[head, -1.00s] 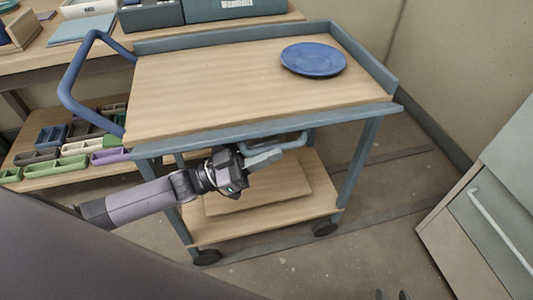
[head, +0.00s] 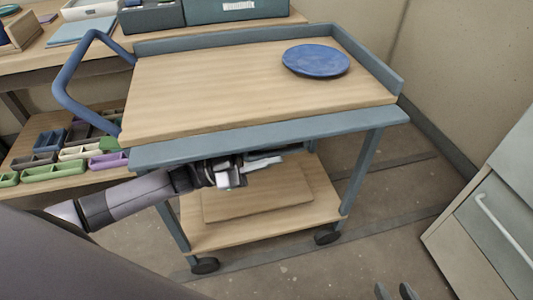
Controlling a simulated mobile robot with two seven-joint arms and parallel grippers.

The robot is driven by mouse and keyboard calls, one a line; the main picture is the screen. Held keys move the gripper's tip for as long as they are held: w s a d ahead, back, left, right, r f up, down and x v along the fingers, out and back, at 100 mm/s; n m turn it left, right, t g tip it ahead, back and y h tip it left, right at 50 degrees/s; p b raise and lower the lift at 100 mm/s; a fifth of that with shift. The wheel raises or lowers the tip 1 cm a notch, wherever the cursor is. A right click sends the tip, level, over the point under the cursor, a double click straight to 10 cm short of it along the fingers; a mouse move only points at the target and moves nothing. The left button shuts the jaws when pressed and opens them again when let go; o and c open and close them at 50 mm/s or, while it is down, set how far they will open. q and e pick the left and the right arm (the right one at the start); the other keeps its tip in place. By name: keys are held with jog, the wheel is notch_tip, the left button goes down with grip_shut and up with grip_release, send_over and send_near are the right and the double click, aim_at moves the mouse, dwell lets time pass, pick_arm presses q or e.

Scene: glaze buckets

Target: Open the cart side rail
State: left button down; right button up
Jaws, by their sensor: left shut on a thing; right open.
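The blue-grey cart side rail (head: 270,138) runs along the cart's near edge and shows as a broad face tilted outward from the wooden top (head: 240,90). My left gripper (head: 262,161) is under the rail, shut on the rail's handle. The handle itself is mostly hidden by the rail and the gripper. My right gripper (head: 396,292) shows only its fingertips at the bottom edge, open and empty, well apart from the cart.
A blue plate (head: 316,60) lies on the cart top at the far right. A blue push handle (head: 70,85) rises at the cart's left. A drawer cabinet (head: 490,220) stands at the right. A workbench (head: 40,60) with boxes is behind. Floor is clear between cart and cabinet.

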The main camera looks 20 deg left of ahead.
pick_arm(q)
jog(key=c, duration=1.1)
grip_release()
jog(key=shift+s, duration=0.1)
jog(key=shift+r, duration=0.1)
